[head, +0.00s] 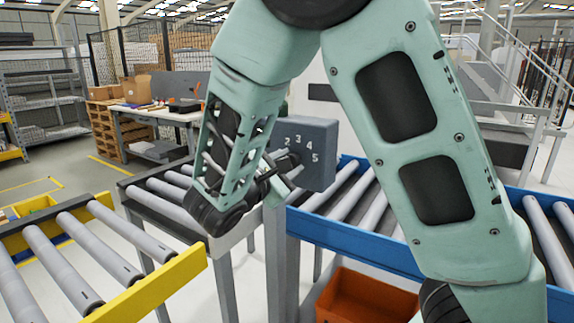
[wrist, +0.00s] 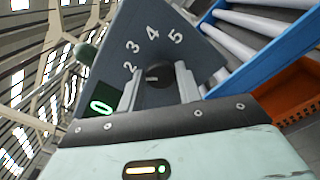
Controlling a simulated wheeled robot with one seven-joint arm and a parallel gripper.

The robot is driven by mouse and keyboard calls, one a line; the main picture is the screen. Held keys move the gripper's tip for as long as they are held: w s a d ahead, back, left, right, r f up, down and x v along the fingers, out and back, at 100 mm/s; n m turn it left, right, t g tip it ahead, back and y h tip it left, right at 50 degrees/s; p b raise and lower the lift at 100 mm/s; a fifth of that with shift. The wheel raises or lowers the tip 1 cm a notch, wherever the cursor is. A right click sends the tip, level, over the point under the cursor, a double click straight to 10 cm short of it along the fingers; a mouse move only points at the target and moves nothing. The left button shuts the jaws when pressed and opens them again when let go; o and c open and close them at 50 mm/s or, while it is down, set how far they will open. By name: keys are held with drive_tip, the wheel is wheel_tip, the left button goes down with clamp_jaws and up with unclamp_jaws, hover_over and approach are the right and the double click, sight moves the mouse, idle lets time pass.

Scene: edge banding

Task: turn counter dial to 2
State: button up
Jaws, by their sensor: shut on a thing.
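The counter is a dark grey box (head: 318,140) with white numerals 2 to 5 arced on its face. In the wrist view the box face (wrist: 185,53) shows the same numerals and a green-lit display (wrist: 101,106) reading 0. The round black dial (wrist: 157,74) sits below the numerals, with a small light mark; which numeral it points at I cannot tell. My gripper (wrist: 158,88) is shut on the dial, one finger on each side. In the head view my gripper (head: 283,168) is at the box face, and my wrist partly covers the dial.
A roller conveyor with a blue rail (head: 355,243) runs right of the box, with an orange bin (head: 365,297) below. A yellow-railed conveyor (head: 150,290) stands at the left front. A workbench (head: 155,113) and pallets are behind. My arm hides much of the right side.

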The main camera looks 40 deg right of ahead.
drive_tip(key=o, duration=0.9)
drive_tip(key=shift+o, duration=0.2)
drive_tip(key=b+v, duration=0.2)
drive_tip(key=v, duration=1.5)
drive_tip(key=shift+a, duration=0.25)
drive_tip(key=shift+s, duration=0.1)
